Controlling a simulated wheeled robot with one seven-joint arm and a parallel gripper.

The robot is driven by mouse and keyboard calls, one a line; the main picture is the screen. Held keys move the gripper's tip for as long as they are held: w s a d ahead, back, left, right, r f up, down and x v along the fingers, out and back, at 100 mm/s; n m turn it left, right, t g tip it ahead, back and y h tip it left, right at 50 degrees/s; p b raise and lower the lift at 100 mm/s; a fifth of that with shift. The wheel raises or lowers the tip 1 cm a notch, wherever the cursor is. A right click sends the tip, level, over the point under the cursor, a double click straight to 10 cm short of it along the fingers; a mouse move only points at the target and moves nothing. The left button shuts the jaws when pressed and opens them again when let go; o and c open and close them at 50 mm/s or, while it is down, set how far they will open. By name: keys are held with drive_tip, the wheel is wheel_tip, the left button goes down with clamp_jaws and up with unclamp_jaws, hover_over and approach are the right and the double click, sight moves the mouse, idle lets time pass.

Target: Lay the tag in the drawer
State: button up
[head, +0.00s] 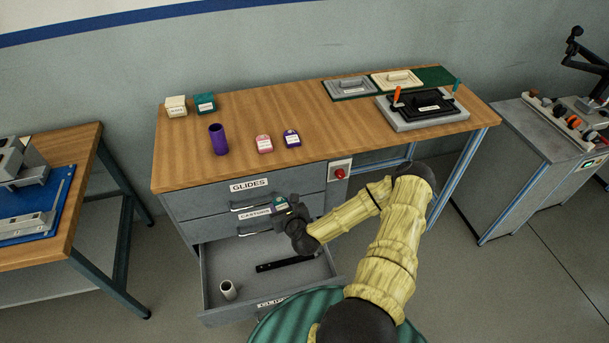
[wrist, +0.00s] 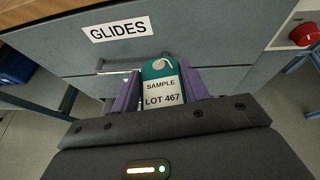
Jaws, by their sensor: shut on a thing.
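My gripper (head: 287,208) is shut on a teal tag (wrist: 160,88), whose white label reads SAMPLE LOT 467. Its purple fingers stand either side of the tag in the wrist view. In the head view the tag (head: 280,204) shows small, in front of the closed upper drawers. The lowest drawer (head: 213,262) of the bench is pulled open, below my gripper. Inside it are a pale cylinder (head: 228,290) at the front left and a dark bar (head: 284,265). The drawer's front label is partly hidden by my own body.
The drawers labelled GLIDES (head: 249,185) and CASTORS (head: 255,215) are shut, with protruding handles. On the bench top (head: 330,120) stand a purple cup (head: 218,140), a pink tag (head: 264,144), a purple tag (head: 291,139) and two small boxes. A red button (head: 340,172) is on the bench front.

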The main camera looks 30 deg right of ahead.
drive_tip(key=s+a+f+y+b, duration=0.1)
drive_tip(key=s+a+f+b, duration=0.1)
drive_tip(key=s+a+f, duration=0.4)
drive_tip(key=a+f, duration=0.1)
drive_tip(key=a, duration=0.3)
drive_tip(key=shift+s+f+n, duration=0.15)
drive_tip(key=shift+f+n, duration=0.2)
drive_tip(key=shift+n, duration=0.05)
